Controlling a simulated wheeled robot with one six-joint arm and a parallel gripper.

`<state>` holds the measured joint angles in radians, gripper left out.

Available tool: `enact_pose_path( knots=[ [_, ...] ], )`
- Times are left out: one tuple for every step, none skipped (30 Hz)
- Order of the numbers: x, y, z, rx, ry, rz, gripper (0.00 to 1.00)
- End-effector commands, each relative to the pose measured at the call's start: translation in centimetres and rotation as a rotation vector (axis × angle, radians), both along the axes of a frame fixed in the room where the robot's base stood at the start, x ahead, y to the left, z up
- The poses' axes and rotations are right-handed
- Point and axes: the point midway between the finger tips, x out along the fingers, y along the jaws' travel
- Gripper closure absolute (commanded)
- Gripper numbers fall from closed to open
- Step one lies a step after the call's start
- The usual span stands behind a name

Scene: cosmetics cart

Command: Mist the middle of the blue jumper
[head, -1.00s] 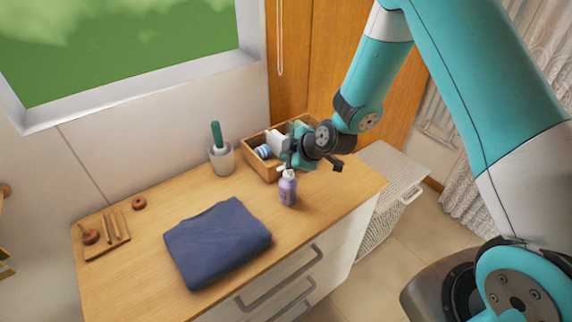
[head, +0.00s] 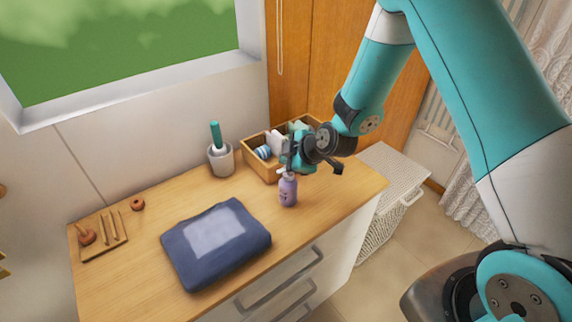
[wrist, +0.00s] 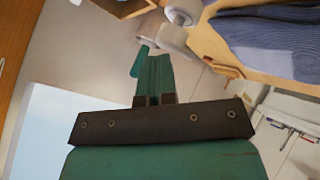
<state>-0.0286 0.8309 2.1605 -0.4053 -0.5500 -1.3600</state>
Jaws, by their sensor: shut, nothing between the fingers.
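The blue jumper (head: 182,254) lies folded flat on the wooden cart top. A pale, whitish rectangular patch covers its middle, with darker blue all round. The jumper also shows at the upper right of the wrist view (wrist: 270,35). The purple spray bottle (head: 288,191) stands upright to the right of the jumper, its white spray head partly hidden by my gripper. My gripper (head: 286,164) is shut and empty, just above the bottle's head; I cannot tell whether it touches it.
A wooden box (head: 262,168) with bottles and other items stands behind the spray bottle. A grey cup (head: 221,162) holds a green-handled tool. A wooden tray (head: 98,248) and a small brown ring (head: 137,204) lie at the left. A white lidded basket (head: 385,178) stands beyond the cart's right end.

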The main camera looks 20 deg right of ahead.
Motion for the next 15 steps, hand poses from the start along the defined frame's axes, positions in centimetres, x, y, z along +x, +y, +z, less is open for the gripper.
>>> enact_pose_path(
  knots=[
    [0.0, 0.0, 0.1, -0.001, 0.001, 0.0, 1.0],
    [0.0, 0.0, 0.2, -0.001, 0.001, 0.0, 1.0],
    [0.0, 0.0, 0.3, -0.001, 0.001, 0.0, 1.0],
    [0.0, 0.0, 0.4, -0.001, 0.001, 0.0, 1.0],
    [0.0, 0.0, 0.6, -0.001, 0.0, -0.001, 1.0],
    [0.0, 0.0, 0.8, -0.001, 0.0, -0.001, 1.0],
    [0.0, 0.0, 0.9, -0.001, 0.0, -0.001, 1.0],
    [0.0, 0.0, 1.0, -0.001, 0.0, -0.001, 1.0],
    [0.0, 0.0, 1.1, -0.001, 0.001, 0.0, 1.0],
    [0.0, 0.0, 1.1, -0.001, 0.001, 0.0, 1.0],
    [0.0, 0.0, 1.1, -0.001, 0.001, 0.0, 1.0],
    [0.0, 0.0, 1.1, -0.001, 0.001, 0.0, 1.0],
    [0.0, 0.0, 1.1, -0.001, 0.001, 0.0, 1.0],
    [0.0, 0.0, 1.1, -0.001, 0.001, 0.0, 1.0],
    [0.0, 0.0, 1.1, -0.001, 0.001, 0.0, 1.0]
  ],
)
